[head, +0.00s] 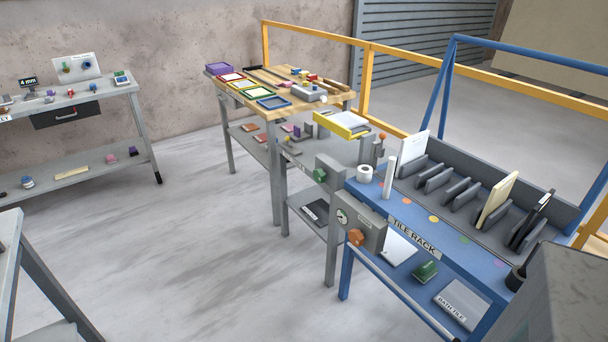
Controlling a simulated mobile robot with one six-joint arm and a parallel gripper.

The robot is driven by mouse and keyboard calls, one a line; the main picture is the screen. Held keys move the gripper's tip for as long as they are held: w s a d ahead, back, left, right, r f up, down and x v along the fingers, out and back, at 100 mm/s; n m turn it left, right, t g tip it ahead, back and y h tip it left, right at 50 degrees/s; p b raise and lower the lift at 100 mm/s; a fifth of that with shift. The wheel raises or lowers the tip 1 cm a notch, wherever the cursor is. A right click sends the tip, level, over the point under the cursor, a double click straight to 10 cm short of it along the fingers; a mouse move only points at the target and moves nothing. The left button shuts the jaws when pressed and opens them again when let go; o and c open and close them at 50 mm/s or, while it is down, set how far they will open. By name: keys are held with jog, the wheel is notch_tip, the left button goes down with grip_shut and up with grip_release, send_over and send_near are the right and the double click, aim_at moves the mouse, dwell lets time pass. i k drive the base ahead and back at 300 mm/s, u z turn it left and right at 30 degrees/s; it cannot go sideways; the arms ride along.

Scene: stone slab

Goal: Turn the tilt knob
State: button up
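No knob carries a readable tilt label. An orange knob (356,237) sits on the front of a grey box (374,231) at the near corner of the blue tile rack bench. A small round dial (342,216) is beside it on the box. A green knob (319,175) sits on another grey box (331,169) a little further back, on the end of the grey bench. A tilted yellow-edged tray (341,124) with a pale top stands above that bench. I cannot tell which knob is the tilt knob. My gripper is not in view.
The blue bench (400,214) holds slotted tiles, a white roll (364,173) and a white cylinder (389,178). A wooden bench (265,83) with coloured trays stands behind. A grey block (565,290) fills the lower right corner. The floor (190,230) left of the benches is clear.

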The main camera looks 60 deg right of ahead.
aim_at(318, 175)
jog(key=z, duration=0.1)
jog(key=i, duration=1.05)
jog(key=z, duration=0.25)
